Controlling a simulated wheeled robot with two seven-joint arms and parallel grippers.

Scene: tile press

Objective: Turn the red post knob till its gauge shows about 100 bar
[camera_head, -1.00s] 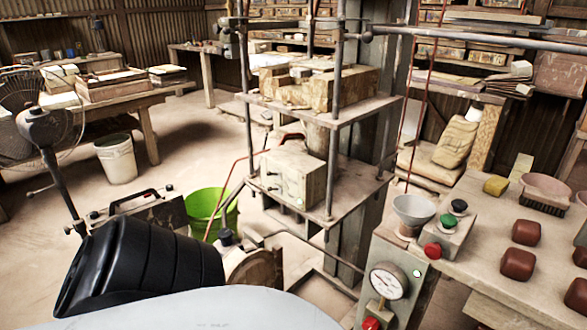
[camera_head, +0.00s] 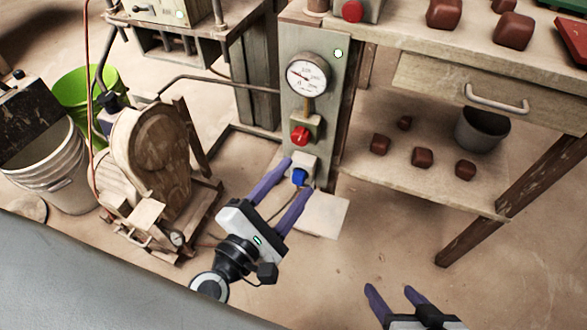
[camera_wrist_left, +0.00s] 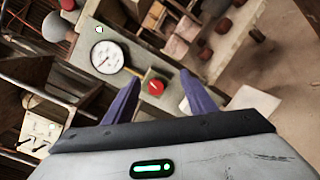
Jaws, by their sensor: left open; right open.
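The red post knob (camera_head: 300,135) sits on the grey-green post (camera_head: 292,100), below a round white gauge (camera_head: 308,75). The gauge's needle is too small to read with certainty. A blue knob (camera_head: 300,175) sits lower on the post. My left gripper (camera_head: 296,176) is open, its purple fingers pointing up at the post, with the blue knob near the fingertips in the head view. In the left wrist view the red knob (camera_wrist_left: 155,87) shows between the open fingers, with the gauge (camera_wrist_left: 107,57) beyond. My right gripper (camera_head: 391,290) is open and empty at the bottom, over the floor.
A workbench (camera_head: 440,60) with red-brown blocks stands right of the post, with a shelf (camera_head: 400,165) below. A wooden-cased machine (camera_head: 155,145) stands left of it, with a pipe running to the post. A white bucket (camera_head: 55,175) stands far left. Floor in front is mostly clear.

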